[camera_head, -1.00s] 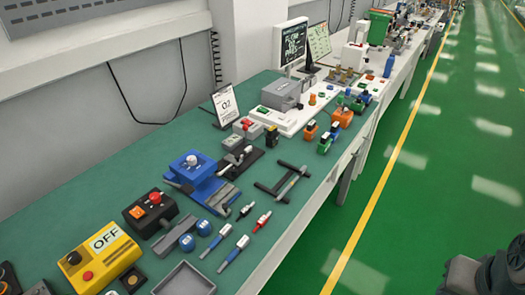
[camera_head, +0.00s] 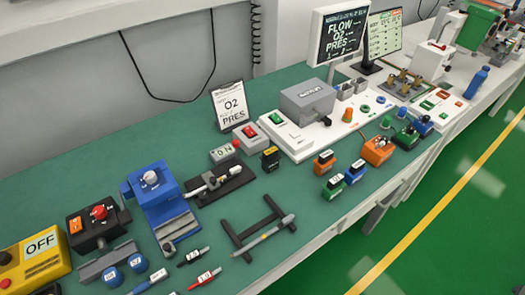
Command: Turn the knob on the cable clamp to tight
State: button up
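A blue device (camera_head: 158,200) with a pale round knob (camera_head: 150,178) on top stands on the green bench at the left. It has a grey slotted front part, and it looks like the cable clamp, but no readable label confirms this. The knob's setting is too small to read. Beside it to the right, a grey and silver clamp-like mechanism (camera_head: 218,182) sits on a black base. My gripper is not in view.
A yellow OFF box (camera_head: 35,257) and a black box with a red knob (camera_head: 97,223) stand left of the blue device. Screwdrivers (camera_head: 193,256) and a black stand with a rod (camera_head: 258,230) lie in front. Green floor (camera_head: 450,240) is clear at right.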

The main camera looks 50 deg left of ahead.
aim_at(203, 198)
jog(key=i, duration=0.5)
jog(key=u, duration=2.8)
jog(key=i, duration=0.5)
jog(key=u, duration=0.1)
